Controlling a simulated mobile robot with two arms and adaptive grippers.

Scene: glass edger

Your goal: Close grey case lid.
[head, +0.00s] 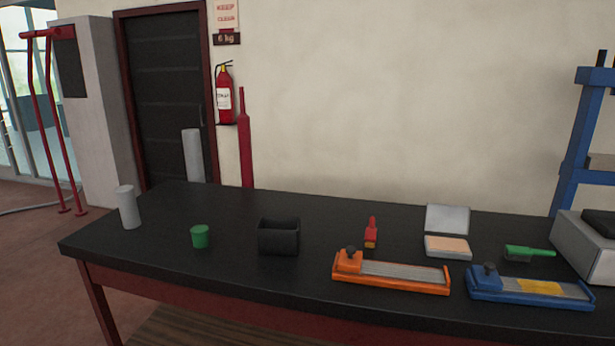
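The grey case (447,254) sits toward the back right of the black table, behind the orange tool. Its lid (447,219) stands open, raised upright at the back edge. A flat peach-coloured surface shows inside the case. Neither of my grippers is in the head view.
On the black table (200,277) stand a grey cylinder (129,207), green cup (200,236), black box (279,237), red bottle (371,233), orange tool (390,273), blue tool (530,288) and green brush (530,252). A grey machine (585,250) stands at the right.

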